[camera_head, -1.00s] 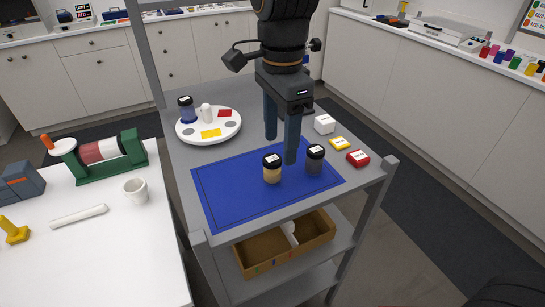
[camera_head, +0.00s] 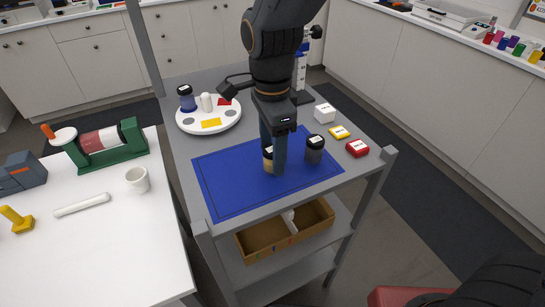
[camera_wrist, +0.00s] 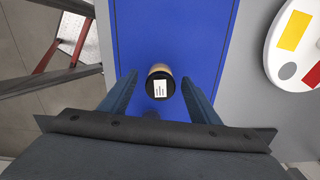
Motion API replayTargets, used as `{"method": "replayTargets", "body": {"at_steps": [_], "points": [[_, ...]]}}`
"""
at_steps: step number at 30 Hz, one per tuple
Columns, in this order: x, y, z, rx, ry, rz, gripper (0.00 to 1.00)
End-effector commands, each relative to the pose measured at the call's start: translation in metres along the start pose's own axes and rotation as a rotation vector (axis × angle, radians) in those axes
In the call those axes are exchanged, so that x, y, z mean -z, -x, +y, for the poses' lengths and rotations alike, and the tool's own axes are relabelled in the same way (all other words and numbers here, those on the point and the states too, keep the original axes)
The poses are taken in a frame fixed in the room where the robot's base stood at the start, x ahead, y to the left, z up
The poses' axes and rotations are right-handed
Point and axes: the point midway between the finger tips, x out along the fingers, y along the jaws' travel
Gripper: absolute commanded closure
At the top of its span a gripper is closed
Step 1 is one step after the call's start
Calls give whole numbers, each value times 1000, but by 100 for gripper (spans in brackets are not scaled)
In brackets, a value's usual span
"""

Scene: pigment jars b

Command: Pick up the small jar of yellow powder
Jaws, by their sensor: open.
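The small jar of yellow powder (camera_head: 267,155) stands upright on the blue mat (camera_head: 225,185). It has a black lid with a white label. In the head view my gripper's fingers partly hide it. In the wrist view the jar (camera_wrist: 160,82) shows lid-up between the two fingertips, with blue mat visible on both sides of it. My gripper (camera_head: 273,160) is open and points down around the jar; it also shows in the wrist view (camera_wrist: 158,80).
A dark jar (camera_head: 314,150) stands on the mat just right of my gripper. A white palette (camera_head: 190,126) with a blue jar (camera_head: 186,98) is behind left. The mat's left part is clear.

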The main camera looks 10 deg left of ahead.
Motion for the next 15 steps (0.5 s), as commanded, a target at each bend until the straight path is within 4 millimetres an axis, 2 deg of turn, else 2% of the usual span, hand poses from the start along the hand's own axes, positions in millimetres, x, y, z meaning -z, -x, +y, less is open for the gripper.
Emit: {"method": "replayTargets", "body": {"at_steps": [4,12,15], "points": [[0,0,0,0,-1,0,44],[0,0,0,1,-1,0,88],[0,0,0,1,-1,0,89]]}}
